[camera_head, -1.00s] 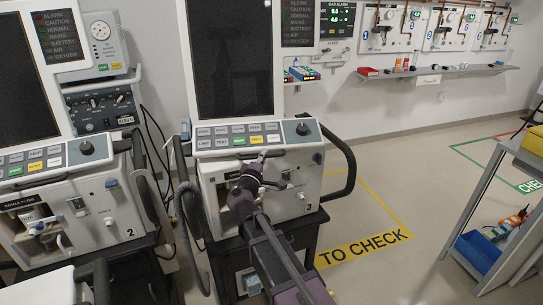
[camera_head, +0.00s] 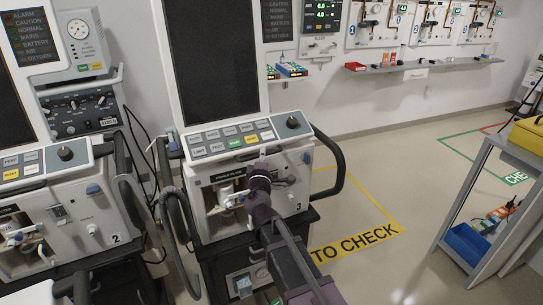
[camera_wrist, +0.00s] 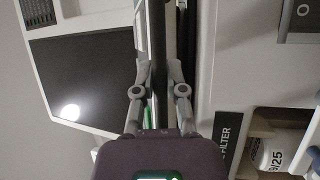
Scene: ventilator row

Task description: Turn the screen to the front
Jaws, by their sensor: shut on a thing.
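The screen (camera_head: 212,62) is a tall dark panel in a white frame. It stands on top of ventilator 3, above a tilted key panel (camera_head: 215,148) with a black knob. The screen appears dark and reflective in the wrist view (camera_wrist: 95,90). My gripper (camera_head: 262,160) is at the lower front edge of the key panel, above the filter bay. In the wrist view my gripper (camera_wrist: 158,88) has its fingers on either side of a narrow edge that looks like part of the screen unit. The exact contact is hidden.
Ventilator 2 (camera_head: 88,225) stands close on the left, with a grey hose (camera_head: 172,225) between the machines. A black side handle (camera_head: 335,165) sticks out at the right. Floor marked "TO CHECK" (camera_head: 355,245) is clear. A grey shelf unit (camera_head: 465,200) stands at the far right.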

